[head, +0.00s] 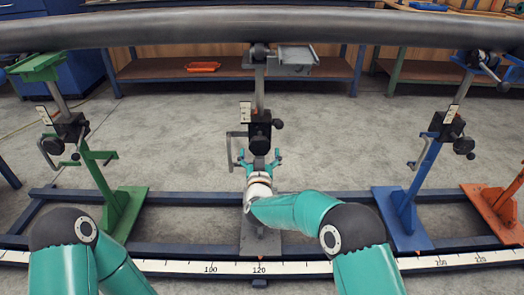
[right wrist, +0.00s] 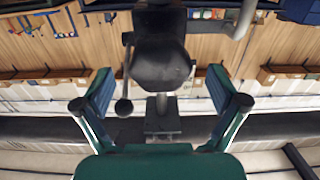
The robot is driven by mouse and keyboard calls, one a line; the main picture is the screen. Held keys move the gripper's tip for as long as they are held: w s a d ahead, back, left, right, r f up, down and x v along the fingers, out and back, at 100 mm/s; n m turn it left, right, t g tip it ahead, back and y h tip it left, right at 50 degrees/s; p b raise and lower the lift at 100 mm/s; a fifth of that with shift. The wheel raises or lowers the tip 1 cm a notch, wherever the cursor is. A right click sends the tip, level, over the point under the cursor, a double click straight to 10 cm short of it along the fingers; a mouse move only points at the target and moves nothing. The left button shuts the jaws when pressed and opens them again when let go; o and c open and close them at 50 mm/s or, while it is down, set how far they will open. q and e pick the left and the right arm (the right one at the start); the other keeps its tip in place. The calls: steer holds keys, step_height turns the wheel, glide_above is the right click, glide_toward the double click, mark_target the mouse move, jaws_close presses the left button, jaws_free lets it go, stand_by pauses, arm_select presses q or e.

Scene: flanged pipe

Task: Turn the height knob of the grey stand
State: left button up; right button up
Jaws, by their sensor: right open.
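The grey stand (head: 259,95) stands in the middle of the head view under the long pipe. Its black clamp block carries a round black knob (head: 259,145) on the near side, a small side knob (head: 278,123) and a grey crank handle (head: 230,150). My right gripper (head: 260,157) is open just in front of the near knob, fingers spread to either side. In the right wrist view the large black knob (right wrist: 160,65) lies between and beyond the open fingers, with no contact visible. A ball-ended lever (right wrist: 124,105) hangs beside it. My left gripper is out of view.
The dark pipe (head: 200,30) runs across the top. A green stand (head: 105,185) is at left; a blue stand (head: 415,185) and an orange stand (head: 497,205) are at right. A white scale strip (head: 180,267) and blue rails cross the floor in front.

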steer(key=shift+w, duration=1.4)
